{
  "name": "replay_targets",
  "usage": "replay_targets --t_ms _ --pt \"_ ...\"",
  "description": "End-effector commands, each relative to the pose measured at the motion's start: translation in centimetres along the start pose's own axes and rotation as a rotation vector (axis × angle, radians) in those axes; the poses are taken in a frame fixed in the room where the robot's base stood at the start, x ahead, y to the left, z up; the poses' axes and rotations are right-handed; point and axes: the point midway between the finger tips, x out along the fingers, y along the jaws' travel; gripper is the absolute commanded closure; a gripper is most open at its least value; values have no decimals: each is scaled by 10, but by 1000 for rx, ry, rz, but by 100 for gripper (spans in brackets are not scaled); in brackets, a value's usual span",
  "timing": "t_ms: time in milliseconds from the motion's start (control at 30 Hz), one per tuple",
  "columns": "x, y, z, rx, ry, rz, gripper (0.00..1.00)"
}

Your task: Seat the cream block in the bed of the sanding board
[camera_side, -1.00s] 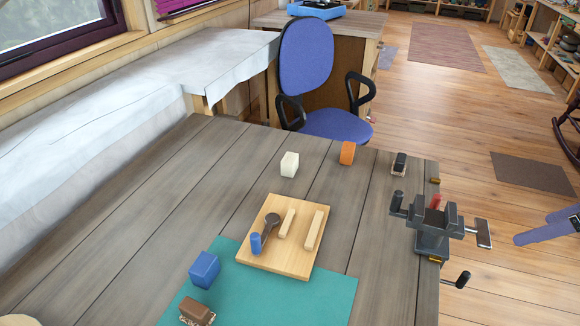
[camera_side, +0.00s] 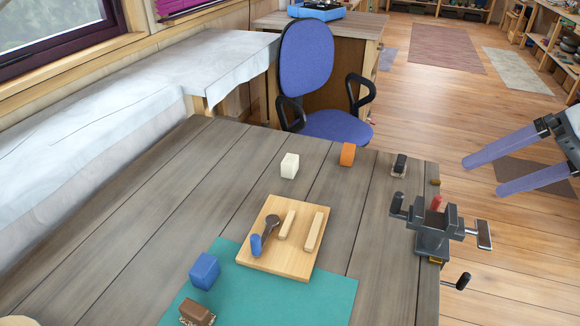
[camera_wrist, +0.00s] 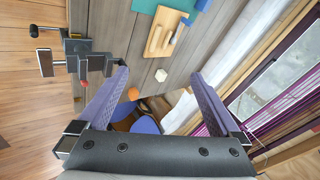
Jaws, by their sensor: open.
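The cream block (camera_side: 289,165) stands on the grey plank table, behind the sanding board; it also shows in the wrist view (camera_wrist: 161,75). The sanding board (camera_side: 258,258) is a pale wooden board with two raised strips, a dark lever and a blue handle, lying partly on a teal mat. It appears at the top of the wrist view (camera_wrist: 151,49). My gripper (camera_side: 480,176) is at the right edge of the side view, beyond the vise and well away from the block. Its two purple fingers (camera_wrist: 156,80) are wide apart with nothing held between them.
An orange block (camera_side: 347,153) and a dark brush-like item (camera_side: 399,164) stand along the far table edge. A vise (camera_side: 433,228) is clamped at the right edge. A blue block (camera_side: 205,271) and brown brush (camera_side: 196,313) lie near the teal mat (camera_side: 300,300). A blue chair (camera_side: 305,65) stands behind.

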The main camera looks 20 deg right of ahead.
Motion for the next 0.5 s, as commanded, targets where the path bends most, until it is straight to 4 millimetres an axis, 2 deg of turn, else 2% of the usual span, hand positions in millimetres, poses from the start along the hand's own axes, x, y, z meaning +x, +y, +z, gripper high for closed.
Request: replay_targets --t_ms 100,300,500 --pt "14 -42 -29 198 -61 -94 0" --pt "52 -103 -89 550 -176 -237 0" --pt "105 -137 -156 877 -286 -342 0"
